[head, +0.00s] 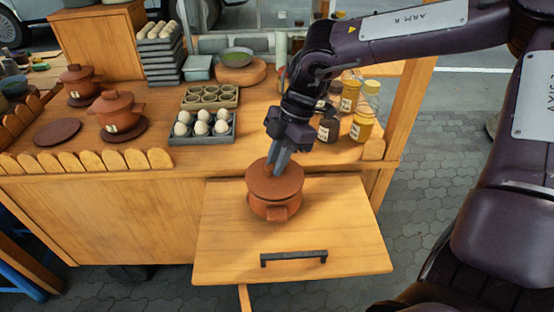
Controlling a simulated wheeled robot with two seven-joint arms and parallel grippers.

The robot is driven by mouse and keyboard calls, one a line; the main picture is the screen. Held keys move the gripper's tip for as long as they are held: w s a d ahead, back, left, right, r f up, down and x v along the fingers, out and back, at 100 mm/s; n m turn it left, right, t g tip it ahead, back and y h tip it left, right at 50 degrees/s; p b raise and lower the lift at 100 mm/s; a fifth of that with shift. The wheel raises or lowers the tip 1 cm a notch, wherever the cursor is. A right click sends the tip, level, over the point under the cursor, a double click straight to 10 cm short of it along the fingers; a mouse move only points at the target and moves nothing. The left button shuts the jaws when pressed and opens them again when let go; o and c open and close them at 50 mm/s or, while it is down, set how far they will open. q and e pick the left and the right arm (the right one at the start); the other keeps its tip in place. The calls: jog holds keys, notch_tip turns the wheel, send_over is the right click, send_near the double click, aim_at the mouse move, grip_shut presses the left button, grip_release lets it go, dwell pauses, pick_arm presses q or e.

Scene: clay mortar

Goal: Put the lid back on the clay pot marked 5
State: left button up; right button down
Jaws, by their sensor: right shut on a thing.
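A terracotta clay pot (274,210) stands upright on the wooden pull-out board below the counter. A flat round clay lid (262,186) covers its mouth; I cannot tell whether it rests fully on the rim. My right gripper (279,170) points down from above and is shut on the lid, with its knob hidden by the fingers. No number shows on this pot from here. Two more lidded clay pots, one nearer (117,112) and one farther (80,84), stand at the left, with pale tags too small to read. My left gripper is not in view.
The pull-out board (222,252) has a dark handle (293,258) and bare room around the pot. Behind are an egg tray (203,136), a tray of cups (209,98) and yellow jars (362,122). An empty clay saucer (57,132) lies left, behind a scalloped wooden edging (115,160).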

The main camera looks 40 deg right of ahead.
jog(key=shift+f+b, duration=0.15)
jog(key=shift+b, duration=0.25)
dwell(1.1)
dwell(0.3)
jog(key=c, duration=0.8)
grip_release()
jog(key=shift+r+p, duration=2.4)
jog(key=shift+r, duration=1.15)
grip_shut()
